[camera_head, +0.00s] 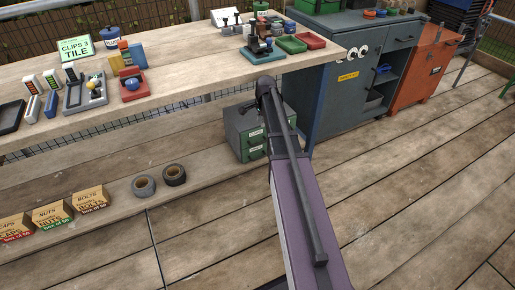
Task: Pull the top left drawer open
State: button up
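A small grey-green drawer unit (233,128) stands on the lower shelf, under the right end of the workbench. Two drawer fronts with green labels show one above the other, the upper drawer (254,134) and the lower drawer (256,153). Both look shut. My purple and black arm crosses in front of the unit and hides much of its right part, so I cannot tell how many columns of drawers it has. The arm's far end lies just above the unit, near the bench's front edge. I cannot make out my gripper; it is hidden or out of sight.
Above is the wooden workbench (180,65) with trays, bottles and tools. On the lower shelf lie two tape rolls (158,181) and labelled boxes (52,213). A blue-grey cabinet (335,100) and an orange cabinet (425,68) stand at right. The plank floor at right is clear.

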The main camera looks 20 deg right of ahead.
aim_at(259, 143)
jog(key=shift+w+d+f, duration=0.15)
jog(key=shift+d+f, duration=0.1)
jog(key=shift+f, duration=0.1)
jog(key=shift+f, duration=0.1)
jog(key=f+b, duration=0.4)
jog(key=w+f+b, duration=0.1)
jog(key=f+b, duration=0.4)
jog(key=w+f+b, duration=0.1)
jog(key=f+b, duration=0.3)
jog(key=shift+w+f+b, duration=0.2)
jog(key=shift+b, duration=0.2)
dwell(0.6)
dwell(0.3)
